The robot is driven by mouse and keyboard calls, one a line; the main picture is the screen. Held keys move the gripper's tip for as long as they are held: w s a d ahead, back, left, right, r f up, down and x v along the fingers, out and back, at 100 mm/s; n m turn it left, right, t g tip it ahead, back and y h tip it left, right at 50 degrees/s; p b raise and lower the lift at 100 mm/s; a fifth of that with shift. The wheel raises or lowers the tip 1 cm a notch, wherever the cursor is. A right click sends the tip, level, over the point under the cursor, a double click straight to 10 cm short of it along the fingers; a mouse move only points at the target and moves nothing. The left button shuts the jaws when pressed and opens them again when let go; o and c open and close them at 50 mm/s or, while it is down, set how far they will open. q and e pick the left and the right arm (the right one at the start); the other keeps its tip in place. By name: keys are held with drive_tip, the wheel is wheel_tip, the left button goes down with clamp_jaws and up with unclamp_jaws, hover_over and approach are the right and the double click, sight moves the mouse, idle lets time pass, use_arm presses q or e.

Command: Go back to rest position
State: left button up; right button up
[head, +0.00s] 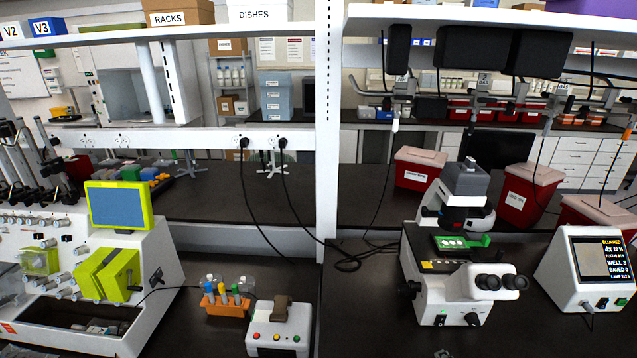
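Neither of my grippers shows clearly in the head view. A small grey piece (443,353) is cut off by the bottom edge, and I cannot tell what it is. The white cell processor (150,270) with its green-framed screen (117,206) stands at the left. A white microscope (450,290) stands on the bench at right of centre. A green holder (478,240) is on its stage, with pale round wells in a dark plate (452,243).
An orange rack (226,306) holds several capped tubes. A white button box (277,328) stands beside it. A white monitor unit (585,270) is right of the microscope. Red bins (420,168) stand behind. Black cables cross the dark bench (360,310), which is clear between button box and microscope.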

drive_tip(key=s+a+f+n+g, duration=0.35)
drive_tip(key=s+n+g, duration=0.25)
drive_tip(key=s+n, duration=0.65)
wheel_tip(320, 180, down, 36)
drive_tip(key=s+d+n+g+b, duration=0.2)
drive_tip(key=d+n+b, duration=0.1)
drive_tip(key=b, duration=0.4)
use_arm(q)
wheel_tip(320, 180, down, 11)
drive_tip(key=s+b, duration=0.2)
drive_tip(key=b, duration=0.2)
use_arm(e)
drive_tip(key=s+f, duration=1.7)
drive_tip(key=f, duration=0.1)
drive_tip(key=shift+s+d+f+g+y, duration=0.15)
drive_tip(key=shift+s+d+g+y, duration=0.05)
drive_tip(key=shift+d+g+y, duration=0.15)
